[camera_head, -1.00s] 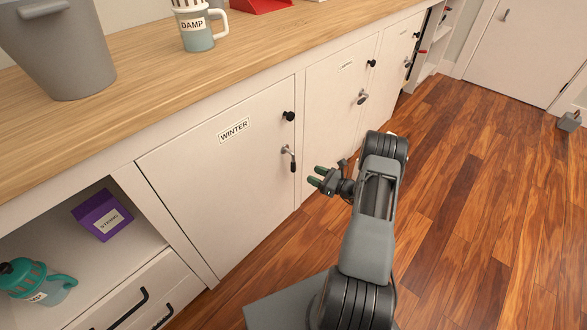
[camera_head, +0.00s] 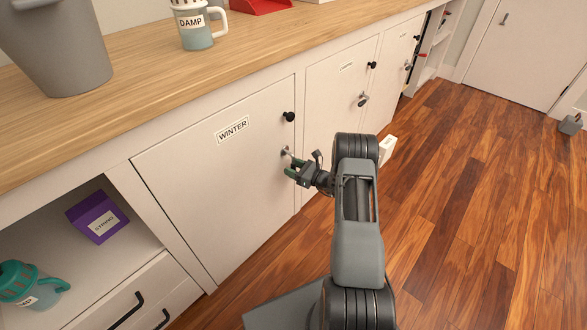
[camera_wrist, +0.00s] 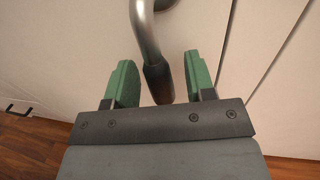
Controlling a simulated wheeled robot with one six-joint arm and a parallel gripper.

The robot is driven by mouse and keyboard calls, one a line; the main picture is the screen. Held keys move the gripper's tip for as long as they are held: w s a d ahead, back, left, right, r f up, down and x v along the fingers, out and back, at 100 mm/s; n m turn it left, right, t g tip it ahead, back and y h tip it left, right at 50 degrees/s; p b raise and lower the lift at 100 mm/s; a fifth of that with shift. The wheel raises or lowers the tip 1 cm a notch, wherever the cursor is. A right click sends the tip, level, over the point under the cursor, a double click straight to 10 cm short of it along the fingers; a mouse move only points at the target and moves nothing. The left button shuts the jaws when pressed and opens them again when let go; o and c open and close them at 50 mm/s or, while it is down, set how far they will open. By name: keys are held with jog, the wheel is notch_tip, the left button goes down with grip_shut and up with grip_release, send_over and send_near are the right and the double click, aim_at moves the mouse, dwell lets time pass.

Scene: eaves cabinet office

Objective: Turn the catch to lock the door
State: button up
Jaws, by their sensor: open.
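The white cabinet door labelled WINTER (camera_head: 205,175) looks shut in its frame. Its catch (camera_head: 286,151) is a bent metal lever with a dark grip, mostly hidden behind my gripper in the head view. In the wrist view the catch (camera_wrist: 146,32) comes down from the top, and its dark grip (camera_wrist: 158,84) hangs between my fingers. My gripper (camera_head: 289,169) is open at the door, its green fingers one on each side of the grip. The wrist view shows my gripper (camera_wrist: 156,82) with gaps between both fingers and the grip.
A black knob (camera_head: 289,116) sits above the catch. More cabinet doors with knobs and catches (camera_head: 363,100) continue to the right. The wooden counter (camera_head: 150,85) above holds a DAMP mug (camera_head: 195,30) and a grey bin (camera_head: 60,50).

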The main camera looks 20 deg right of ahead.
jog(key=shift+c, duration=0.4)
grip_shut()
